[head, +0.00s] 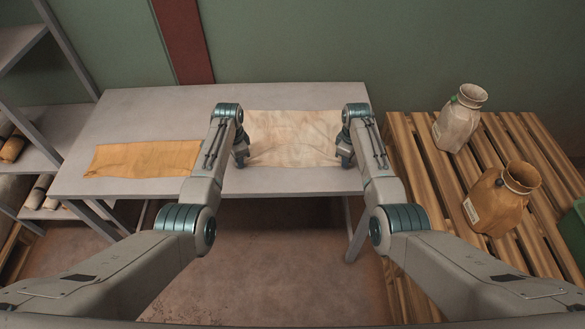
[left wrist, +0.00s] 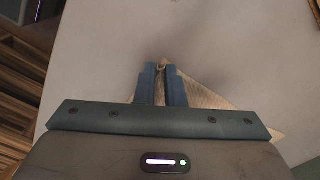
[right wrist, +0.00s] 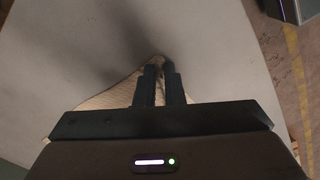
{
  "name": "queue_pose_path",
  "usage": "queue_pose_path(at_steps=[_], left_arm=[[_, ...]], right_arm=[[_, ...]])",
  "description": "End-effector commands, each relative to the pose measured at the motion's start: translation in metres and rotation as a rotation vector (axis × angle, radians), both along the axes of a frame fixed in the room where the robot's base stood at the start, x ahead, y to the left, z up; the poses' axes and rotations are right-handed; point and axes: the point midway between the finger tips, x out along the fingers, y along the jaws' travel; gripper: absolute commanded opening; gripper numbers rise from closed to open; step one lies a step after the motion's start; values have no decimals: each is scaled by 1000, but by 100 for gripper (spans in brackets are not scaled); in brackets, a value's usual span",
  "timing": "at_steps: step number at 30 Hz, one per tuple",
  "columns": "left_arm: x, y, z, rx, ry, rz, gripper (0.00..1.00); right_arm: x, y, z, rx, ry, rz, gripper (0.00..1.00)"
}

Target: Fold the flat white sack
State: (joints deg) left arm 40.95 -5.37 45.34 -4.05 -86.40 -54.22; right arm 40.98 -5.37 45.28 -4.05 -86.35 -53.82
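The flat white sack (head: 293,130) is a pale, wrinkled cloth at the right part of the grey table. A curved crease runs across it near its front edge. My left gripper (head: 241,160) is at its near left corner, and my right gripper (head: 345,161) is at its near right corner. In the left wrist view the fingers (left wrist: 166,84) are close together with a corner of the cloth (left wrist: 203,98) pinched between them. In the right wrist view the fingers (right wrist: 160,82) are likewise closed on a cloth corner (right wrist: 118,95). My forearms cover the sack's side edges.
An orange-brown flat sack (head: 143,159) lies on the left of the table (head: 150,105). A shelf (head: 50,155) stands at left.

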Motion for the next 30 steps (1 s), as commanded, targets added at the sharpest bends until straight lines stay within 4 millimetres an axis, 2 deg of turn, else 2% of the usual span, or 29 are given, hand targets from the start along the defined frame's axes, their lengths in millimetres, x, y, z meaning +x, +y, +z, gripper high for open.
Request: queue_pose_path(at_steps=[2,17,30], left_arm=[[-1,0,-1,0,1,0,0],[-1,1,1,1,2,0,0],[0,1,34,2,1,1,0]], right_arm=[[-1,0,-1,-1,3,0,0],[-1,-1,1,-1,2,0,0],[0,-1,34,-2,1,-1,0]])
